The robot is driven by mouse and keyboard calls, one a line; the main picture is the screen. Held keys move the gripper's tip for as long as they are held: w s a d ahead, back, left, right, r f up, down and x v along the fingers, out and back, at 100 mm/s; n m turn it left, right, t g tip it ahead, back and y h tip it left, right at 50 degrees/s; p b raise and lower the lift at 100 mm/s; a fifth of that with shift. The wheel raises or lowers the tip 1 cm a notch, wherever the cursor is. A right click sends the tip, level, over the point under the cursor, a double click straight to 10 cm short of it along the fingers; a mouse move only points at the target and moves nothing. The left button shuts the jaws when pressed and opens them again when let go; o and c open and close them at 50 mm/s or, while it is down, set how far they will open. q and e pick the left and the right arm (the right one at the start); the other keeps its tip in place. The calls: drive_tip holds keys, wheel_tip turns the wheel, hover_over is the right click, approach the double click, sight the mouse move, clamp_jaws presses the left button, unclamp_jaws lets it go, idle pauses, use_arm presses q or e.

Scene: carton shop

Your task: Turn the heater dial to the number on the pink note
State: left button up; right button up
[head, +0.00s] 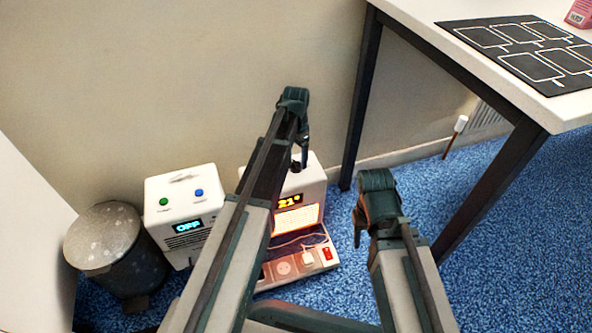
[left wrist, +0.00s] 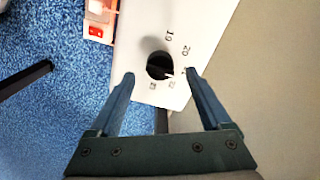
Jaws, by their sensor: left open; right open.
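The heater (head: 312,185) is a white box on the floor with a glowing orange grille and a display reading 21°. Its black dial (left wrist: 158,66) is on top, with a small white pointer mark and printed numbers around it, 19 and 20 legible. My left gripper (head: 300,158) is over the heater top; in the left wrist view its open fingers (left wrist: 159,76) lie either side of the dial, with gaps; contact cannot be told. My right gripper (head: 360,228) is open and empty, right of the heater. No pink note is legible; a pink item (head: 580,13) is cut off at the top right.
A white box reading OFF (head: 180,240), with green and blue buttons, stands left of the heater. A grey bin (head: 105,240) is further left. A power strip (head: 285,268) with a red switch lies in front. A white table (head: 425,22) with dark legs stands right.

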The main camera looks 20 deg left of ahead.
sight(296, 163)
use_arm(q)
drive_tip(key=shift+f+b, duration=1.1)
drive_tip(key=shift+f, duration=0.5)
use_arm(e)
wheel_tip(296, 163, down, 3)
drive_tip(key=shift+f, duration=0.1)
use_arm(q)
clamp_jaws()
drive_tip(key=shift+n, duration=0.3)
drive_tip(key=n, duration=0.4)
drive_tip(key=shift+n, duration=2.3)
